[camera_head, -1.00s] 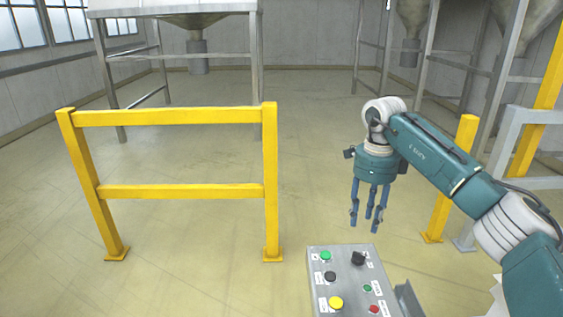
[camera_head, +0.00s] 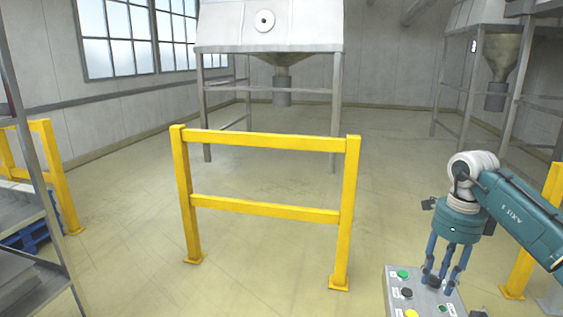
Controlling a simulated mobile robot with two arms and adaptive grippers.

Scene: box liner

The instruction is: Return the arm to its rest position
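My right gripper (camera_head: 441,280), blue-fingered on a teal wrist, hangs pointing down at the lower right in the head view. Its fingers are spread apart with nothing between them. The fingertips overlap the grey control panel (camera_head: 394,292) in the picture; I cannot tell whether they touch it. The panel carries a green button (camera_head: 403,274), a black button (camera_head: 407,293) and a yellow button (camera_head: 411,314), the last cut by the bottom edge. The fingers partly hide the panel's far right. My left gripper is out of view.
A yellow guard rail (camera_head: 265,212) stands at the centre, left of the panel. A white hopper on a grey frame (camera_head: 270,24) is behind it. Floor between is clear.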

